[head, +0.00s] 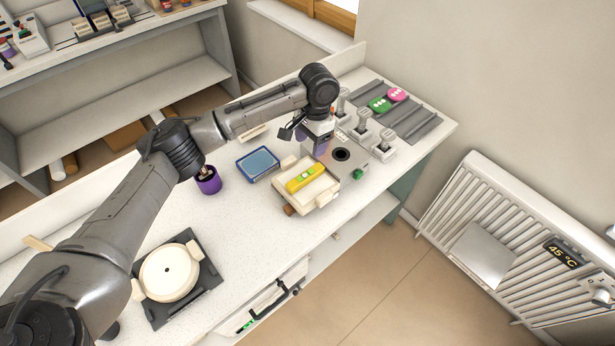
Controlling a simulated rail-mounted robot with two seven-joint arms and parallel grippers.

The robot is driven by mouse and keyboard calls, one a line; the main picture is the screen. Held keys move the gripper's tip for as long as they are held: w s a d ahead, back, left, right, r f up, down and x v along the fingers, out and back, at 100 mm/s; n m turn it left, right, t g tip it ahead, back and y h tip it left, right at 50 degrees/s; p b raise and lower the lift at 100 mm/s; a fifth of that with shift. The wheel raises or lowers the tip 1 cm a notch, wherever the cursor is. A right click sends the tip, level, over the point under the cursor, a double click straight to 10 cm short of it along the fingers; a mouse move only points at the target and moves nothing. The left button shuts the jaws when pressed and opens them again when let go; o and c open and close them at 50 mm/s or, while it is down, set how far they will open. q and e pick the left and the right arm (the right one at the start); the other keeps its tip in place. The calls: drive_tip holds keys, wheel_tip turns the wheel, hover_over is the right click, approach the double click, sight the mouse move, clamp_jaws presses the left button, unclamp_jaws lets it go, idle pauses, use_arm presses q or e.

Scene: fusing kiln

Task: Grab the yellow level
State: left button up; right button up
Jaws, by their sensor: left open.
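The yellow level (306,177) is a short yellow bar with a green vial in its middle. It lies on a cream block or tray (322,193) near the front edge of the white bench. My left arm reaches in from the left across the bench. My left gripper (311,143) points down just behind the level, apart from it, and looks empty. Its fingers are small and partly hidden by its own body. My right gripper does not show.
A blue-rimmed dish (258,164) and a purple cup (208,181) stand left of the level. Grey-white clamps (363,129) stand right. Green (379,104) and pink (397,95) discs lie on a grey rack. A radiator (520,235) stands right.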

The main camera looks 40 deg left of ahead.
sight(306, 175)
use_arm(q)
drive_tip(key=f, duration=0.4)
drive_tip(key=s+f+b, duration=0.1)
drive_tip(key=f, duration=0.8)
drive_tip(key=shift+s+a+f, duration=0.25)
drive_tip(key=shift+s+f, duration=0.05)
drive_tip(key=c, duration=1)
